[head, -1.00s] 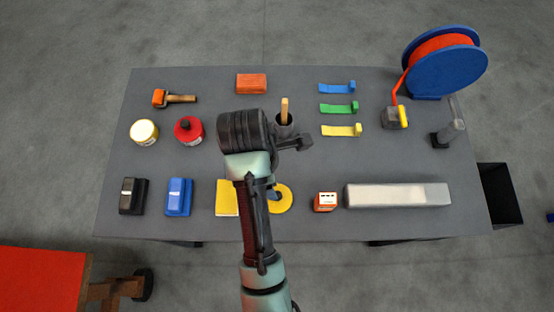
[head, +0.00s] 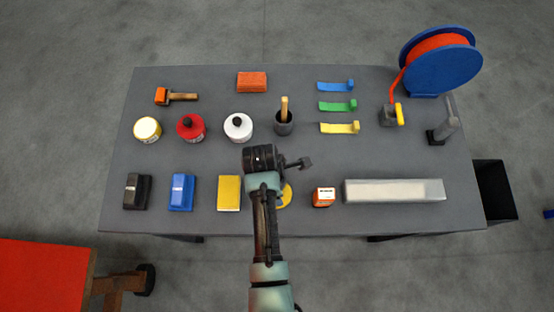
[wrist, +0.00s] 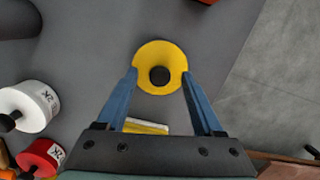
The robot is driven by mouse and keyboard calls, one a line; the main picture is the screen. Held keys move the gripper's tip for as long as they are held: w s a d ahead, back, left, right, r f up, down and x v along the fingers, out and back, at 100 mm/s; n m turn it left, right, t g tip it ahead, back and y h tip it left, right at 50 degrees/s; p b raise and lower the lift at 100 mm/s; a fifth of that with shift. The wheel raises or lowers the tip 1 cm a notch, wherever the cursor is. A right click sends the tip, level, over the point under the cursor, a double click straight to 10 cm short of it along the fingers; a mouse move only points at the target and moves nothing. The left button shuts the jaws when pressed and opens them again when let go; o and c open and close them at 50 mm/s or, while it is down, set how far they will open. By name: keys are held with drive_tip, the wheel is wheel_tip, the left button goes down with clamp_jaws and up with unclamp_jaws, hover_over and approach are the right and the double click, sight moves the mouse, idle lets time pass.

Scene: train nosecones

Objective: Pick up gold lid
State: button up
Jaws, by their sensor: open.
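The gold lid is a round yellow disc with a black knob; it shows whole in the wrist view (wrist: 149,49). In the head view the gold lid (head: 287,197) is mostly hidden behind my arm, on the grey table's near side. My gripper (wrist: 159,74) is open and empty, with its blue fingertips appearing on either side of the lid's lower half in the wrist view. I cannot tell how far above the lid they are. In the head view my wrist is over the table just beyond the lid, and the fingers are hidden.
A yellow block (head: 229,193) lies left of the lid and an orange-and-white box (head: 324,197) right of it. A white can (head: 238,127), red can (head: 190,127) and mortar (head: 284,124) stand farther back. A long pale bar (head: 394,191) lies at the right.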

drive_tip(key=shift+f, duration=0.1)
clamp_jaws()
idle(0.3)
